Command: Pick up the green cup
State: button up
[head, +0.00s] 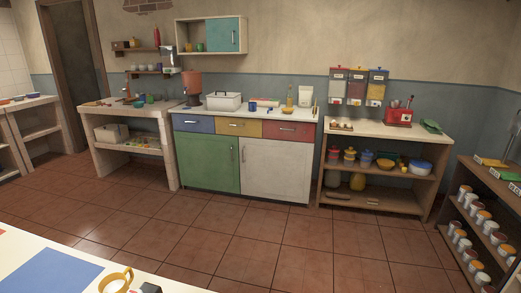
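A small green cup-like item (149,99) stands on the low tiled counter (95,107) at the left, next to a blue item (139,102). Another small green cup-like item (201,47) sits in the open part of the wall cabinet (180,36), beside a yellow one (187,47). Both are too small to tell for certain as cups. My gripper is not in view.
A white tabletop (95,261) with a blue sheet (48,275) and a yellow ring-shaped item (117,281) fills the lower left. The tiled floor (250,235) is clear. Shelves with jars (473,211) stand right.

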aim_at(200, 47)
jog(key=i+l+z, duration=0.25)
jog(key=i, duration=0.65)
jog(key=i+z, duration=0.3)
jog(key=i, duration=0.6)
jog(key=i+u, duration=0.25)
jog(key=i, duration=0.35)
jog(key=i+l+u, duration=0.2)
jog(key=i, duration=0.35)
jog(key=i+l+u, duration=0.25)
jog(key=i, duration=0.35)
jog(key=i+j+u, duration=0.2)
jog(key=u, duration=0.2)
jog(key=i+u, duration=1.1)
jog(key=u, duration=0.15)
jog(key=i+j, duration=0.1)
jog(key=i, duration=0.65)
jog(key=i+z, duration=0.15)
jog(key=i, duration=0.55)
jog(key=j, duration=0.1)
